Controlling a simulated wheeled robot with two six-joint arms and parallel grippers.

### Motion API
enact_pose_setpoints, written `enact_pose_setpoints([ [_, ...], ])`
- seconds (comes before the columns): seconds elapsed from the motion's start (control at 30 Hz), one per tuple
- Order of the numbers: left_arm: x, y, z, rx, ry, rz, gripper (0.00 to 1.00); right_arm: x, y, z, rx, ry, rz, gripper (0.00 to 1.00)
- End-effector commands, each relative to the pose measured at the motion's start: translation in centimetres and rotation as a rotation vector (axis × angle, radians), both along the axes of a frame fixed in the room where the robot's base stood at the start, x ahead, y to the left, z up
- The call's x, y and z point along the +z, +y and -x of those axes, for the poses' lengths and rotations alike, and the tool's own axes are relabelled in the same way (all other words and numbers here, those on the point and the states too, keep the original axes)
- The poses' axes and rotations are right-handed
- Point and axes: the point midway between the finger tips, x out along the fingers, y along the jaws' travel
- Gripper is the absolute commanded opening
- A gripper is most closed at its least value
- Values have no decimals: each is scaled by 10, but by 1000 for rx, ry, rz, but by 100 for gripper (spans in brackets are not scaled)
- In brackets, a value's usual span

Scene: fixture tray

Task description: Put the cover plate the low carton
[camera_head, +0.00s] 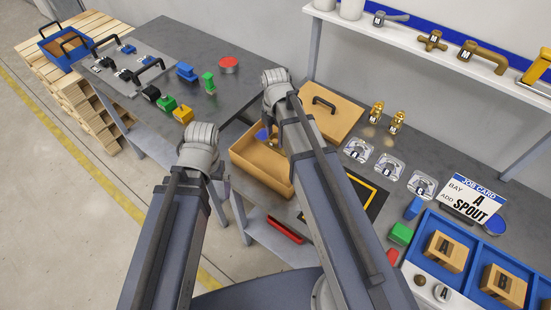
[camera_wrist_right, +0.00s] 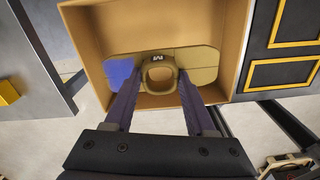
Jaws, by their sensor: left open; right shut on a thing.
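The low carton (camera_head: 246,158) is an open tan box at the near edge of the middle bench; it also fills the upper part of the right wrist view (camera_wrist_right: 86,27). The cover plate (camera_wrist_right: 203,57) is a rounded tan and blue plate with a ring handle marked M. My right gripper (camera_wrist_right: 160,82) is shut on this ring. The plate is within the carton's outline; whether it touches the floor is unclear. In the head view my right arm hides most of it. My left gripper (camera_head: 200,150) is left of the carton, empty and apart from it, its fingers mostly hidden.
A wooden lid (camera_head: 335,118) with a black handle lies behind the carton. Brass parts (camera_head: 376,112) and several clear-based pieces stand to the right. A job card (camera_head: 470,200) and blue tray (camera_head: 463,228) are at far right. Coloured blocks sit on the left bench (camera_head: 200,45).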

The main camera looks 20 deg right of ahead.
Motion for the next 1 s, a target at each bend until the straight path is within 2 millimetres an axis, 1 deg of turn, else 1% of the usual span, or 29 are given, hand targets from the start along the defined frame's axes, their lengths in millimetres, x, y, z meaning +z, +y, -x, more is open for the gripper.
enact_pose_setpoints([
  [0.17,-22,0,0,1,0,0,100,-22,0,0,-2,0,0,0],
  [0.4,-58,0,0,2,0,0,100,-58,0,0,-3,0,0,0],
  [0.5,-63,0,0,2,0,0,100,-63,0,0,-3,0,0,0],
  [0.63,-61,0,0,2,0,0,100,-61,0,0,-3,0,0,0],
  [0.73,-65,0,0,2,0,0,100,-65,0,0,-3,0,0,0],
  [1.0,-97,0,0,2,0,0,100,-97,0,0,-3,0,0,0],
])
